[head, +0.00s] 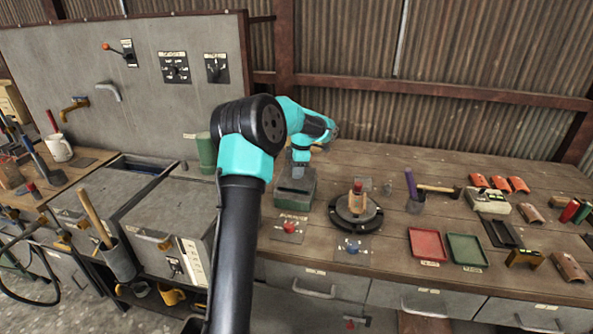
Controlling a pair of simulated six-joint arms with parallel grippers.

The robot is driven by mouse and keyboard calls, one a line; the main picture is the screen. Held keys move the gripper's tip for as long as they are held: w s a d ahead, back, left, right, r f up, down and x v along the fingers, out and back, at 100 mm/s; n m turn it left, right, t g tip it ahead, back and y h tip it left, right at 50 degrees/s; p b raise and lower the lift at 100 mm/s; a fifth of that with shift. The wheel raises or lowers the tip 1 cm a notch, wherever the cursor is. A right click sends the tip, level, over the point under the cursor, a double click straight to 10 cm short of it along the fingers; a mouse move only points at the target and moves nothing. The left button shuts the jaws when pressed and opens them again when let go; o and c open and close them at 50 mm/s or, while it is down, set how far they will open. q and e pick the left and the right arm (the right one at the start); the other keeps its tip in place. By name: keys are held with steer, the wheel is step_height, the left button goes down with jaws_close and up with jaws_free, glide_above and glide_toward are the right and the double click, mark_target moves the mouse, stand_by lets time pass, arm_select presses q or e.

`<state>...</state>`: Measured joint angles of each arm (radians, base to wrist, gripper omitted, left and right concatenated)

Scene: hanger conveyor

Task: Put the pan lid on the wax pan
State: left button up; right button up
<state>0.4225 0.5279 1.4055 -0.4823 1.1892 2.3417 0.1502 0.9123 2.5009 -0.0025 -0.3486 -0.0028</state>
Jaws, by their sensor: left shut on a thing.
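A grey-green metal box (291,201), which looks like the wax pan, stands on the wooden bench near its left end. My left gripper (298,173) reaches in from the left and points down right above this box. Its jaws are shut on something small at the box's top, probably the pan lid. The lid's outline is hard to tell from the box, and I cannot tell whether it touches the rim. My arm hides part of the area left of the box. My right gripper is out of view.
A dark round turntable (345,218) with an orange-brown piece on it stands right of the box. A green cylinder (206,152) is behind left. Red (427,244) and green (466,250) trays lie farther right. Red (289,227) and blue (351,247) knobs are in front.

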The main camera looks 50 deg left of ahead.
mark_target(304, 175)
arm_select(q)
steer(key=shift+f, duration=0.8)
stand_by(1.1)
steer(key=o, duration=0.6)
steer(key=shift+o, duration=0.2)
steer(key=o, duration=0.6)
steer(key=shift+c, duration=0.2)
steer(key=shift+r, duration=0.1)
step_height(304, 175, up, 17)
steer(key=w+d, duration=0.1)
steer(key=w, duration=0.1)
steer(key=shift+d, duration=0.25)
steer(key=shift+w, duration=0.1)
